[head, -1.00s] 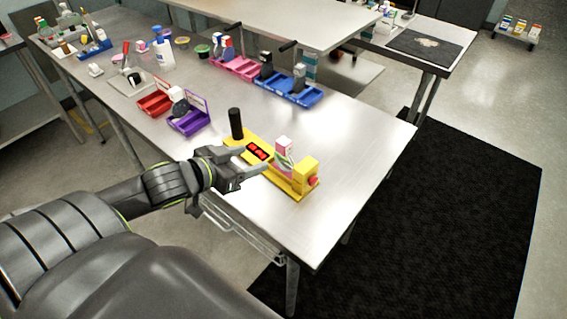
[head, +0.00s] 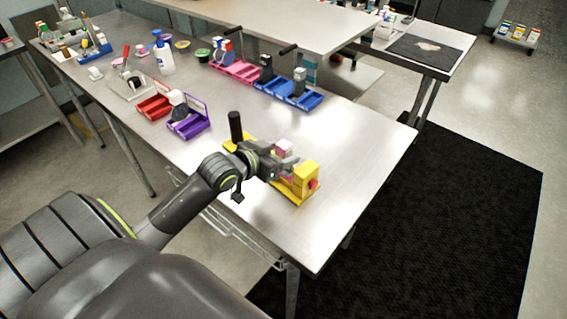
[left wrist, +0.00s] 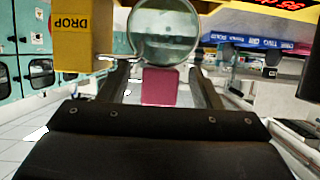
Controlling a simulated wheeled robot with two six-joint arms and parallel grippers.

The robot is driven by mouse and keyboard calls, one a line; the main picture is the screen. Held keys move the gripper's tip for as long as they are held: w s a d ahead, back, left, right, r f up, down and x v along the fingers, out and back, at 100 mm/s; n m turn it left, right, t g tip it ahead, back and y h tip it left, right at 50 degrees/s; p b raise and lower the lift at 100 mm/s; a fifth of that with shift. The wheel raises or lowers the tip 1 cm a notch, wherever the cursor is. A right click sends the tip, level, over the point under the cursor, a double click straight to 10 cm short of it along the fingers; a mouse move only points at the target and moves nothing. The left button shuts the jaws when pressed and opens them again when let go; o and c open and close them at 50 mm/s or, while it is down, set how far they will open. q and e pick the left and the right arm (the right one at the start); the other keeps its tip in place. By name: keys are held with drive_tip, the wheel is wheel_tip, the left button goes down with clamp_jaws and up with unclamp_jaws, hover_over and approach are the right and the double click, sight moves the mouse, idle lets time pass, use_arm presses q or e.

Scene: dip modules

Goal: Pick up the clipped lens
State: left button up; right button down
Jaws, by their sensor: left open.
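The clipped lens shows in the left wrist view as a round clear disc (left wrist: 164,32) with a pink clip (left wrist: 160,87). A pink part (head: 284,146) of it shows in the head view beside the yellow device (head: 305,175); my gripper hides the rest. My left gripper (head: 286,168) is open at the lens. In the left wrist view its two fingers stand on either side of the pink clip, with gaps visible. I cannot tell whether either finger touches it. My right gripper is not in view.
A black upright cylinder (head: 235,126) stands at the yellow device's far left end. Purple (head: 189,125) and red (head: 153,106) trays lie further left; blue (head: 301,97) and pink (head: 236,70) trays lie behind. The table's right part (head: 365,145) is clear.

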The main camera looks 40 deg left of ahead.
use_arm(q)
drive_tip(key=x, duration=0.3)
drive_tip(key=shift+w+f, duration=0.15)
drive_tip(key=c, duration=1.1)
drive_tip(key=shift+c, duration=0.2)
